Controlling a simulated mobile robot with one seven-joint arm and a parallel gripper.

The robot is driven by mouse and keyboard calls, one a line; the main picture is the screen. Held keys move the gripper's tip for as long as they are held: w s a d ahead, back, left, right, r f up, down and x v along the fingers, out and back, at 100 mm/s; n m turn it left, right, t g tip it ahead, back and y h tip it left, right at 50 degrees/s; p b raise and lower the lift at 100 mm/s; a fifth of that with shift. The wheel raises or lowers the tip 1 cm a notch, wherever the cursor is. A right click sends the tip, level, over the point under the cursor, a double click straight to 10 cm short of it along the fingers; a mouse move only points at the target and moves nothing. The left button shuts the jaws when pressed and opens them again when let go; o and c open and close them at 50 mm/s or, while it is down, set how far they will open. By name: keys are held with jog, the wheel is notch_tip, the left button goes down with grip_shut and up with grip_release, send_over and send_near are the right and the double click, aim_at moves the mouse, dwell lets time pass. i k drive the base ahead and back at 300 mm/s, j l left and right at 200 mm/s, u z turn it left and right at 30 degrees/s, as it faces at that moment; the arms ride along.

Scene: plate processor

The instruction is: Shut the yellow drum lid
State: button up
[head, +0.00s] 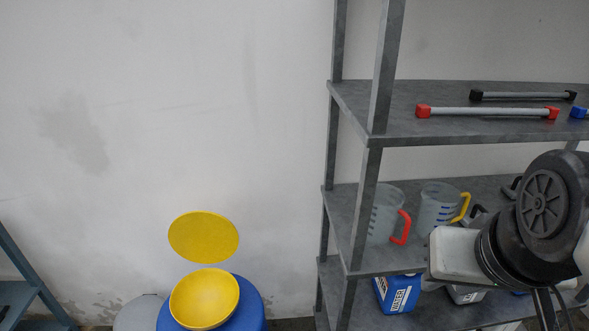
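The yellow drum lid (204,237) is a round yellow disc. It stands raised and open against the white wall, behind and above a yellow bowl-shaped drum top (204,299). This yellow top sits on a blue drum (252,306) at the bottom of the head view, and the drum's lower part is cut off by the frame edge. Any hinge between lid and top cannot be made out. My arm shows at the right edge, in front of the shelves and far from the lid. My gripper's fingers cannot be seen.
A grey shelf rack (355,262) stands right of the drum. It holds bars with red (487,111) and black ends, jugs with red (386,214) and yellow (441,208) handles, and blue containers (397,294). A blue-grey frame (30,287) stands at far left.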

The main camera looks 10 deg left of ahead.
aim_at(200, 237)
jog(key=u, duration=1.5)
jog(key=i+j+z, duration=0.4)
jog(key=j, duration=0.25)
jog(key=j+z, duration=0.15)
jog(key=j, duration=0.2)
jog(key=i+j+z, duration=0.2)
jog(key=j, duration=0.2)
jog(key=j+z, duration=0.2)
jog(key=j, duration=0.2)
